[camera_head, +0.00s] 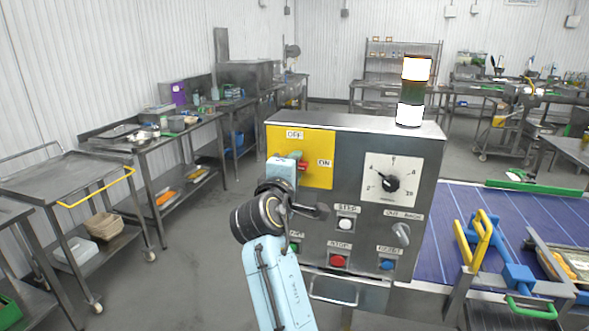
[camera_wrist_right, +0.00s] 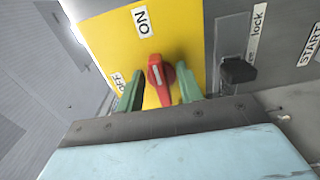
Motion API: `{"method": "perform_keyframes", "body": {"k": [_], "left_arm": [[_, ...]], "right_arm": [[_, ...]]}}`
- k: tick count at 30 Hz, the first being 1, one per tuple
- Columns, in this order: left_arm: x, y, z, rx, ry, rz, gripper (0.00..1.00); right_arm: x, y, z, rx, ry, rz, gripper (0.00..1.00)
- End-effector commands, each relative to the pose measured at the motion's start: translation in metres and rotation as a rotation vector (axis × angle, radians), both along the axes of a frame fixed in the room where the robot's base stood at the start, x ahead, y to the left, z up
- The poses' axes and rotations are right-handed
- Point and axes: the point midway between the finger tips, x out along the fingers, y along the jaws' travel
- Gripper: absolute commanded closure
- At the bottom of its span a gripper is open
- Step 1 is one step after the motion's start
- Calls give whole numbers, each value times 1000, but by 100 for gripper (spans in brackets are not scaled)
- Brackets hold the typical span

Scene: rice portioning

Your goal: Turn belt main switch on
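The belt main switch is a red rotary handle (camera_head: 303,167) on a yellow plate (camera_head: 318,148) at the upper left of the steel control box. In the wrist view the red handle (camera_wrist_right: 160,80) has its long axis running towards the ON label (camera_wrist_right: 141,21); the OFF label (camera_wrist_right: 118,84) is to its left. My right gripper (camera_wrist_right: 159,90) has its two green fingers on either side of the handle, with yellow showing in the gaps. In the head view its light blue body partly covers the handle. My left gripper is not in view.
The control box (camera_head: 352,141) also has a dial (camera_head: 391,183), push buttons and a lit signal tower (camera_head: 412,90). In the wrist view a black lock knob (camera_wrist_right: 238,72) sits beside the yellow plate. A blue conveyor belt (camera_head: 440,235) lies to the right.

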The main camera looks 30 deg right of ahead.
Motion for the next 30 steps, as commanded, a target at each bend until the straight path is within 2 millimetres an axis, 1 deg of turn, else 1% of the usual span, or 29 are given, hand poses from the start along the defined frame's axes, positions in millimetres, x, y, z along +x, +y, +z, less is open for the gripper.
{"method": "perform_keyframes", "body": {"k": [8,11,21,25,30], "left_arm": [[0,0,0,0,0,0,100],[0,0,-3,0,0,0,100],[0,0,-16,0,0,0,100],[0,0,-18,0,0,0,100],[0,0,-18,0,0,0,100]], "right_arm": [[-1,1,0,-2,-1,1,64],[-6,8,-1,-1,-1,3,64],[-41,49,-2,0,1,2,64],[-47,56,-1,-1,0,1,64],[-49,58,0,-1,0,0,64]]}}
